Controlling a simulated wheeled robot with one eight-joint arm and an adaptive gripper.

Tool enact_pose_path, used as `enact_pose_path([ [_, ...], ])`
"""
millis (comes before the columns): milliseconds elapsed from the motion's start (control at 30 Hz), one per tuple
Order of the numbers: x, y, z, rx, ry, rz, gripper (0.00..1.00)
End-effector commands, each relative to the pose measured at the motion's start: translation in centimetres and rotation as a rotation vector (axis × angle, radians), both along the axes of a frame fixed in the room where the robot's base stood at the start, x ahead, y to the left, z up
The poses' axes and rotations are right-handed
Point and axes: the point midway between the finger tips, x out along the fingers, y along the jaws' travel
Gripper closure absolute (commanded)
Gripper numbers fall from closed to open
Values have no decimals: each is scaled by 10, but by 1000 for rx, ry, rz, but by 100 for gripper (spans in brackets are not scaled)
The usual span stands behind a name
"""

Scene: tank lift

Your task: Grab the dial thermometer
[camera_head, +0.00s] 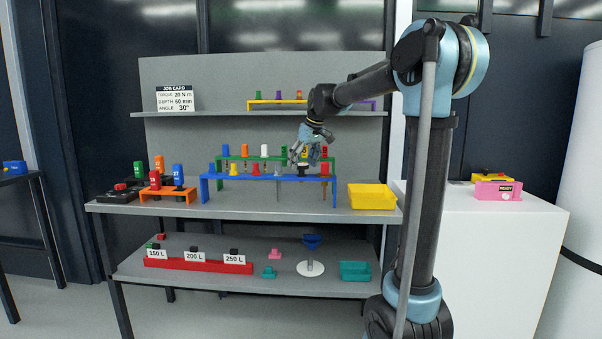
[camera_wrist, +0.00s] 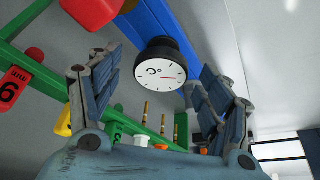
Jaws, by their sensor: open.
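The dial thermometer (camera_wrist: 162,69) has a black rim and a white face with a °C mark and a red needle. It shows in the wrist view between the two spread fingers of my gripper (camera_wrist: 152,88), with no clear contact. In the head view the dark thermometer head (camera_head: 302,169) sits at the blue rack (camera_head: 245,178) on the middle shelf, just below my gripper (camera_head: 311,148). My gripper is open and empty. The thermometer's lower part is hard to make out.
A green rack (camera_head: 232,157) with colored-handled tools stands behind the blue rack, close to my fingers. A yellow tray (camera_head: 372,196) lies to the right. An orange rack (camera_head: 168,191) stands at the left. The upper shelf (camera_head: 225,113) is above.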

Motion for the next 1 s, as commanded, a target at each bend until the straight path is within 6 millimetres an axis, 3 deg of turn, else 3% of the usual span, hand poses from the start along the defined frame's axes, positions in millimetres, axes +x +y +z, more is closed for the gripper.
enact_pose_path([
  [200,6,6,-19,0,-1,1,28],
  [467,6,6,-21,1,-1,0,28],
  [600,6,6,-21,1,-1,0,60],
  [700,6,6,-21,1,-1,0,77],
  [1000,6,6,-19,1,-1,0,77],
])
